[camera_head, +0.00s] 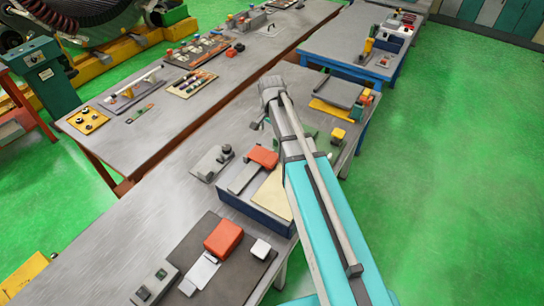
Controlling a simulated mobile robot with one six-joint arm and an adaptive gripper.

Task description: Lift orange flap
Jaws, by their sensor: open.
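Two orange pieces could be the flap, and I cannot tell which it is. One is an orange flat piece (263,157) on a dark-blue box (258,216) beside my arm. The other is a larger orange-red block (223,238) on a dark plate nearer the front. My arm reaches up from the lower right past the right side of the blue box. My gripper (258,123) shows as a small dark part beyond the first orange piece, apart from both. It is open, though its fingers are small and hard to make out.
A small grey device (212,162) stands left of the blue box. A white block (261,249) and a switch box (155,286) are near the front. A long bench (185,125) with panels and tools runs behind. Green floor (455,180) lies open at right.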

